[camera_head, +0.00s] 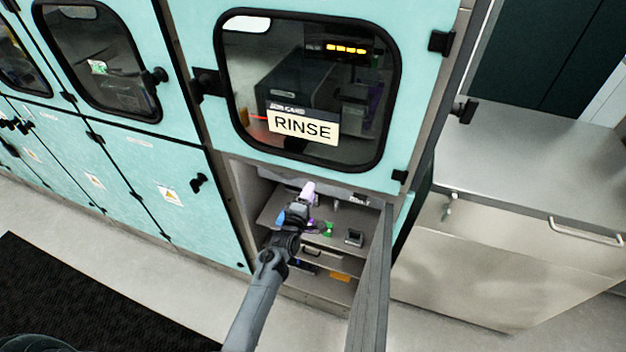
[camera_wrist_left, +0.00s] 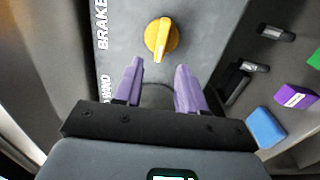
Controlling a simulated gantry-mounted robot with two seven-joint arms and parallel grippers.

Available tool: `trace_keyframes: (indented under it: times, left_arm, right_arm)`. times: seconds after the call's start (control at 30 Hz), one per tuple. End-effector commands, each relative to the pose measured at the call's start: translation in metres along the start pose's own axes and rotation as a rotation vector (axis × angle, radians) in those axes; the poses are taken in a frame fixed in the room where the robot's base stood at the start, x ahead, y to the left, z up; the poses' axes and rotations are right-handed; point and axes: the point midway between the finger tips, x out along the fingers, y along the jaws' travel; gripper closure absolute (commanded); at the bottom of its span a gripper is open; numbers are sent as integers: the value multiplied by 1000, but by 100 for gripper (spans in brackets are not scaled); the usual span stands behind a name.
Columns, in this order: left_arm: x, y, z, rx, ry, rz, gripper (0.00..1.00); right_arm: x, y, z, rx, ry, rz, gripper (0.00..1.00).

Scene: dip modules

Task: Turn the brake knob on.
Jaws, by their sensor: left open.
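The brake knob (camera_wrist_left: 161,38) is yellow and round with a raised grip bar. It sits on a grey panel (camera_wrist_left: 195,40) beside the white word BRAKE, in the left wrist view. Its bar stands nearly upright in that view, tilted slightly. My left gripper (camera_wrist_left: 160,78) is open, with two purple fingers pointing toward the knob. The fingertips lie short of the knob in the picture, one to each side, and the space between them is empty. In the head view the left gripper (camera_head: 308,190) reaches into the open lower compartment, where the knob cannot be made out. The right gripper does not show.
The compartment shelf (camera_head: 270,212) holds small items, including a purple block (camera_wrist_left: 295,96), a blue block (camera_wrist_left: 265,127) and dark metal parts (camera_wrist_left: 277,33). An open door (camera_head: 372,285) stands right of my arm. The RINSE window (camera_head: 303,125) is above.

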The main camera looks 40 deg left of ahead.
Motion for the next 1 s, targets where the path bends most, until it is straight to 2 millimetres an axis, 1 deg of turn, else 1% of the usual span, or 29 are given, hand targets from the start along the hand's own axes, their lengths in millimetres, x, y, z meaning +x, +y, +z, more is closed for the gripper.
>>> trace_keyframes:
  times: [0.03,0.1,0.2,0.33,0.5,0.9,1.0]
  left_arm:
    - [-9,5,1,-1,0,-2,60]
    - [-19,5,0,-1,-1,-2,60]
    - [-31,3,0,-1,0,-2,60]
    - [-41,2,0,-1,0,-1,60]
    - [-47,0,0,-1,0,1,60]
    - [-47,-1,0,-1,0,0,60]
    - [-51,-7,-2,3,0,-10,60]
  right_arm:
    - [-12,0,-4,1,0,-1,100]
    - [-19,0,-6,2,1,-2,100]
    - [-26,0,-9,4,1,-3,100]
    - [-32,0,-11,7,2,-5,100]
    - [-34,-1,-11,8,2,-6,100]
    - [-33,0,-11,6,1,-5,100]
    - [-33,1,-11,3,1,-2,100]
